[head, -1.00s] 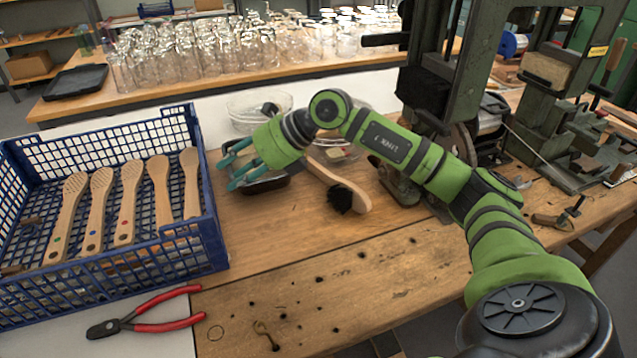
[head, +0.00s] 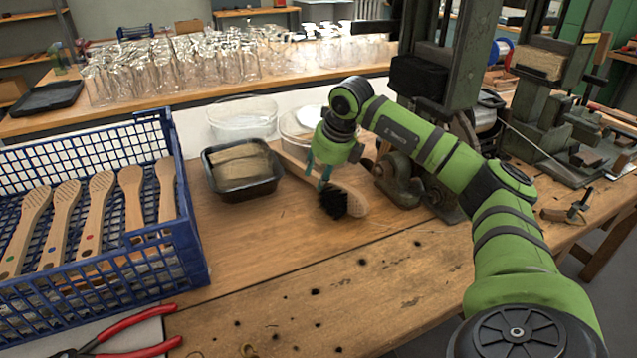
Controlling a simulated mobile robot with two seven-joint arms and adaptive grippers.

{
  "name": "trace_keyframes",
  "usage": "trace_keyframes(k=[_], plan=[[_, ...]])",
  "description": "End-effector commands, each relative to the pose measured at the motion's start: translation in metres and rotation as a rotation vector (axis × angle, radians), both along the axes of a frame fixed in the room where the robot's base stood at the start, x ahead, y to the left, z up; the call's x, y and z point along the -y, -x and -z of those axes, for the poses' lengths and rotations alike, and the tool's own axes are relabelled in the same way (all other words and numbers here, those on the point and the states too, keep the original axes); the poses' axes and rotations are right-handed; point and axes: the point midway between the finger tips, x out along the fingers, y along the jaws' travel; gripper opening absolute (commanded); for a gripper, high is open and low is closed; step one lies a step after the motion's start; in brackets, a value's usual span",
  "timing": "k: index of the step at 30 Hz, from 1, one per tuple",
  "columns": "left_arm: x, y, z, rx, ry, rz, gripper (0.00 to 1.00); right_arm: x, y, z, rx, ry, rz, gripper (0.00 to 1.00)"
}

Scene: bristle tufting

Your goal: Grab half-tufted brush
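The half-tufted brush (head: 352,199) lies on the wooden bench, a pale wooden handle with a dark tuft of bristles (head: 335,203) near its front end. Its handle runs back and left, partly hidden behind my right gripper. My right gripper (head: 317,174) points down over the handle, just behind the tuft. Its teal fingers look apart, one on the left of the handle and one over it. I cannot tell whether they touch the wood. My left gripper is out of view.
A black tray of wooden blocks (head: 274,190) stands left of the brush, with glass dishes (head: 243,108) behind it. A blue crate (head: 192,225) of wooden brush handles is at left. Red-handled pliers (head: 135,325) lie in front. A green machine (head: 470,60) stands behind right.

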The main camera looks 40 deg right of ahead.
Motion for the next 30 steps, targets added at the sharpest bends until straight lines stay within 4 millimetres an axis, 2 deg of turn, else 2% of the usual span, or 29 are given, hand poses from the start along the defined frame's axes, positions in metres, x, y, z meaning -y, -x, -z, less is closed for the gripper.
trace_keyframes(k=[3, 9, 10, 11, 12, 13, 23, 26, 30], plan=[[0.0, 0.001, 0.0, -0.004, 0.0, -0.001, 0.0, 0.0, -0.003, 0.008, 0.0, -0.001, 0.0, 0.37], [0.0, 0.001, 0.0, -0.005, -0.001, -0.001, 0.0, 0.0, -0.004, 0.008, 0.001, -0.001, -0.001, 0.37], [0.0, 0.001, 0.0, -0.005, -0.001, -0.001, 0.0, 0.0, -0.004, 0.008, 0.001, -0.001, -0.001, 0.33], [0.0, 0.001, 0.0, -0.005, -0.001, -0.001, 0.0, -0.001, -0.004, 0.008, 0.001, -0.001, -0.001, 0.21], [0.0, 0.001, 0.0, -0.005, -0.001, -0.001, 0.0, -0.001, -0.004, 0.008, 0.001, -0.001, -0.001, 0.05], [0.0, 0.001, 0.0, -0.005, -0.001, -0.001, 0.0, -0.001, -0.004, 0.008, 0.001, -0.001, -0.001, 0.0], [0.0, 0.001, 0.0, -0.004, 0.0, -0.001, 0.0, -0.001, -0.004, 0.007, 0.002, -0.001, -0.002, 0.0], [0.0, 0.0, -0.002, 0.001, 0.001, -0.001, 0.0, -0.001, -0.004, -0.002, 0.004, -0.001, -0.002, 0.0], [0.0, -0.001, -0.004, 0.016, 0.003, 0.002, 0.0, -0.001, -0.005, -0.028, 0.007, -0.002, -0.002, 0.0]])
